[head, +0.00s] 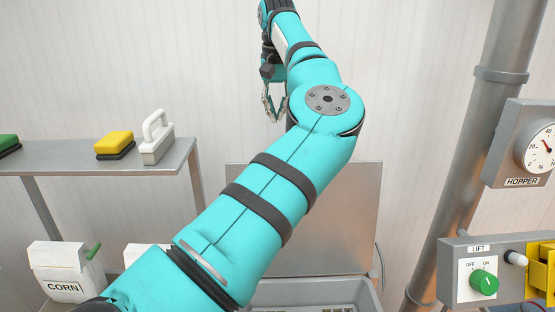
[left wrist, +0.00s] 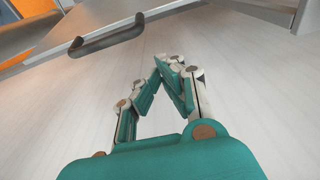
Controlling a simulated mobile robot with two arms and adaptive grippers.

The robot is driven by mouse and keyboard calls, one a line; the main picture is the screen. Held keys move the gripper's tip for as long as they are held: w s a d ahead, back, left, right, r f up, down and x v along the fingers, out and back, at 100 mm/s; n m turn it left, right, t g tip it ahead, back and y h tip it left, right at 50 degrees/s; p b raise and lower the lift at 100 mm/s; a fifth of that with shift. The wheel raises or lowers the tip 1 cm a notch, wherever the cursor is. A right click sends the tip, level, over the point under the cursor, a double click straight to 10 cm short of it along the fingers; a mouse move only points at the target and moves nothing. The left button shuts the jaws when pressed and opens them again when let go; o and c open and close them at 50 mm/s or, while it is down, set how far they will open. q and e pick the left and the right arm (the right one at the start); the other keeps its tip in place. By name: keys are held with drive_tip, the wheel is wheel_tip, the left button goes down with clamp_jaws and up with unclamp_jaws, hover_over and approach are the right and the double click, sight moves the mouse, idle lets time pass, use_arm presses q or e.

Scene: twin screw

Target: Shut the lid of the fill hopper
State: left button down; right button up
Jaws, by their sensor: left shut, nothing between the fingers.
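The fill hopper (head: 372,290) is the grey bin at the bottom of the head view, partly behind my left arm. Its lid (head: 352,215) is a flat metal panel standing up, open, at the hopper's back; my arm covers much of it. My left gripper (head: 274,118) is above the lid's top edge in the head view, fingers pointing down. In the left wrist view the gripper (left wrist: 167,62) is shut and empty. A dark bar handle (left wrist: 106,38) on a grey panel shows at upper left there, apart from the fingers. My right gripper is not in view.
A CORN bag (head: 62,270) stands below.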

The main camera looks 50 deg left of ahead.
use_arm(q)
wheel_tip(320, 180, down, 10)
drive_tip(key=d+p, duration=0.1)
drive_tip(key=p, duration=0.3)
drive_tip(key=shift+s+f, duration=0.25)
drive_tip(key=shift+s, duration=0.15)
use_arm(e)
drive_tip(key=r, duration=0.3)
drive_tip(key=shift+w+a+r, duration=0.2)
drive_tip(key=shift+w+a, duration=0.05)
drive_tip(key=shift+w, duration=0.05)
use_arm(q)
drive_tip(key=shift+d, duration=0.1)
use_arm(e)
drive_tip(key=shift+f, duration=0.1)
